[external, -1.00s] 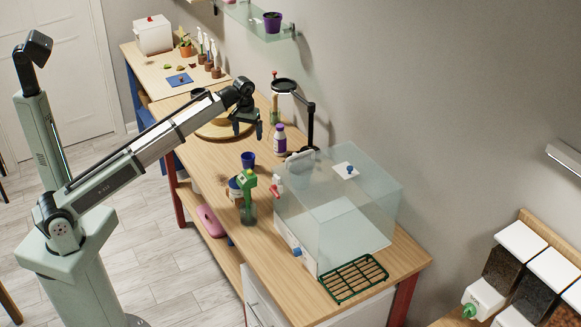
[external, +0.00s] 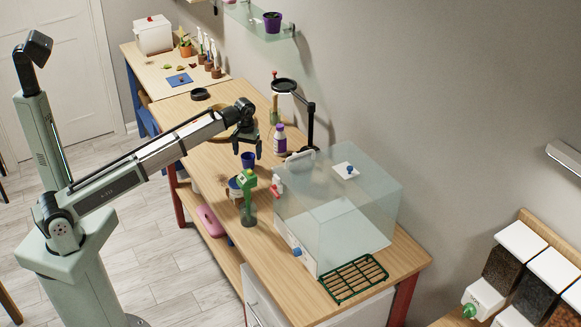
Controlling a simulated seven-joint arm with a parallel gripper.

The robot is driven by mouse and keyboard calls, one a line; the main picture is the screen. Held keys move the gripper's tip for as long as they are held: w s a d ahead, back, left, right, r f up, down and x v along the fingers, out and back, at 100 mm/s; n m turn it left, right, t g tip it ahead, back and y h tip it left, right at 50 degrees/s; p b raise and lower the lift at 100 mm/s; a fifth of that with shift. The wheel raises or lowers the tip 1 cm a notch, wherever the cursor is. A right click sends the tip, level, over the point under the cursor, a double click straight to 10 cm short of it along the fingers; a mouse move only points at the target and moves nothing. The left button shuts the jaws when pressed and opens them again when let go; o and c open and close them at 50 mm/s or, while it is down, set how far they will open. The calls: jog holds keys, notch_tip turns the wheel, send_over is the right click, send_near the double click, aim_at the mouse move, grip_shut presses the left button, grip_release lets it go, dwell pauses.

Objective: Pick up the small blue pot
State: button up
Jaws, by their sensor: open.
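The small blue pot (external: 248,160) stands upright on the wooden workbench, left of the clear box and behind the green-topped bottle. My gripper (external: 247,152) points down with its fingers apart. It is just above or around the top of the pot in this view. I cannot tell how far above the pot the fingertips are, or whether they touch it. The pot's upper rim is partly close to the fingers.
A green-topped bottle (external: 249,200) and a small round tub (external: 234,189) stand in front of the pot. A clear box (external: 345,215) takes up the right side. A black stand (external: 311,125) rises behind.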

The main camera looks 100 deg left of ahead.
aim_at(248, 158)
jog(key=f, duration=0.4)
jog(key=shift+a+f, duration=0.2)
jog(key=shift+f, duration=0.2)
jog(key=shift+c, duration=0.2)
jog(key=c, duration=1.1)
